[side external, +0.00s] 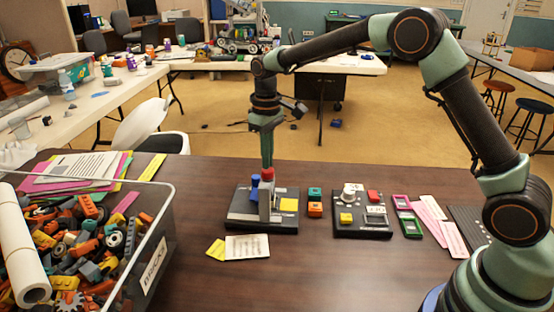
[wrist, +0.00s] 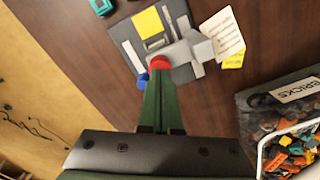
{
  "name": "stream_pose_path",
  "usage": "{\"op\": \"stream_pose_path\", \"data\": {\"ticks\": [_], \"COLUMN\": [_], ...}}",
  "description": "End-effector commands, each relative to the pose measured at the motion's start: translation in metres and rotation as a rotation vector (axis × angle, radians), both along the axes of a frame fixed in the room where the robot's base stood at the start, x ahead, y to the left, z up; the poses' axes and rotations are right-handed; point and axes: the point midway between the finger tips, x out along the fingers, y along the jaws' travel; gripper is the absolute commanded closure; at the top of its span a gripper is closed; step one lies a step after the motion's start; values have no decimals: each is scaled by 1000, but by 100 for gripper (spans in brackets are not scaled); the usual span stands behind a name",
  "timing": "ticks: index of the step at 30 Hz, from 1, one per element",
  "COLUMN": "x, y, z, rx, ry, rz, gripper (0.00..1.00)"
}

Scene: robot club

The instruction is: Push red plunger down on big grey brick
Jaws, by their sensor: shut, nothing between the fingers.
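The red plunger (side external: 267,174) stands upright on top of the big grey brick (side external: 265,205), which sits on a dark board (side external: 240,218). In the wrist view the red plunger (wrist: 160,63) shows just beyond my fingertips, with the grey brick (wrist: 186,48) beside it. My gripper (side external: 267,164) is shut and empty, pointing straight down. Its tips are right at the top of the plunger; I cannot tell whether they touch or sit just above. The shut fingers (wrist: 160,76) hide part of the plunger in the wrist view.
A blue knob (side external: 254,184) stands close left of the plunger. A yellow square (side external: 289,205) lies on the board's right side. Teal and orange blocks (side external: 315,203) and a second board (side external: 362,229) stand to the right. A brick bin (side external: 150,215) fills the left.

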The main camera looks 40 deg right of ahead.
Motion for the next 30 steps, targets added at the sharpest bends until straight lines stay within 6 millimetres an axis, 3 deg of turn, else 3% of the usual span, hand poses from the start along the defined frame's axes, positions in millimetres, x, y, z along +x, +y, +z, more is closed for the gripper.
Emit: {"op": "stream_pose_path", "data": {"ticks": [21, 30], "x": [1, 0], "y": [0, 0], "z": [47, 55], "rx": [1, 1], "ry": [-3, -2], "rz": [0, 0], "gripper": [100, 100]}}
